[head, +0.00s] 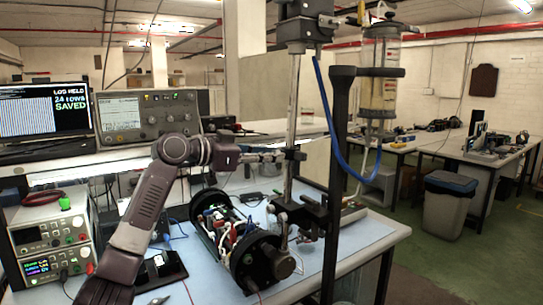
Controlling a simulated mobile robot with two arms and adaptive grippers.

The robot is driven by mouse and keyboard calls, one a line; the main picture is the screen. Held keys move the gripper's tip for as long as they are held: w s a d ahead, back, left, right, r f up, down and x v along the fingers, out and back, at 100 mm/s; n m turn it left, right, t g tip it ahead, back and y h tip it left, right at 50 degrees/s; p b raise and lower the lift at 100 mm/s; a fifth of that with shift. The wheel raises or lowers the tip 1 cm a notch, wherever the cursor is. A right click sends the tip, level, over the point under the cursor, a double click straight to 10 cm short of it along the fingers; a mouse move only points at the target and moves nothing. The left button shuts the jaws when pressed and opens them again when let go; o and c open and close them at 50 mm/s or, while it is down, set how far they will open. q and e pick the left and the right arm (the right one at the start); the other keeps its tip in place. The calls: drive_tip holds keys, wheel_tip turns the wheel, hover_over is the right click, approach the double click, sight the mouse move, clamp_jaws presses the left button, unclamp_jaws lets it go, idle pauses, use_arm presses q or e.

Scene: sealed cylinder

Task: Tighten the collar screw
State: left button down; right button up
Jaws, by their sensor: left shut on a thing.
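A vertical steel rod (293,110) stands over the bench and carries a dark collar (295,155) partway up. My left arm reaches in from the lower left. My left gripper (274,157) is at the left side of the collar, shut on what looks like the collar screw. The screw itself is small and mostly hidden by the fingers. The sealed cylinder (240,247), with black end rings and coloured wiring inside, lies on the bench below the gripper. My right gripper is not in view.
A black post with a crossbar (341,170) stands close in front, right of the rod. A blue hose (330,115) loops from the top unit. Instruments (48,240) crowd the left. The blue bench top (372,232) is partly bare at right.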

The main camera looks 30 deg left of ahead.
use_arm(q)
drive_tip(key=shift+f, duration=0.1)
drive_tip(key=c, duration=2.2)
unclamp_jaws()
drive_tip(key=o, duration=0.5)
drive_tip(key=shift+s+a, duration=0.2)
drive_tip(key=shift+s, duration=0.05)
drive_tip(key=shift+c, duration=0.2)
drive_tip(key=v, duration=1.2)
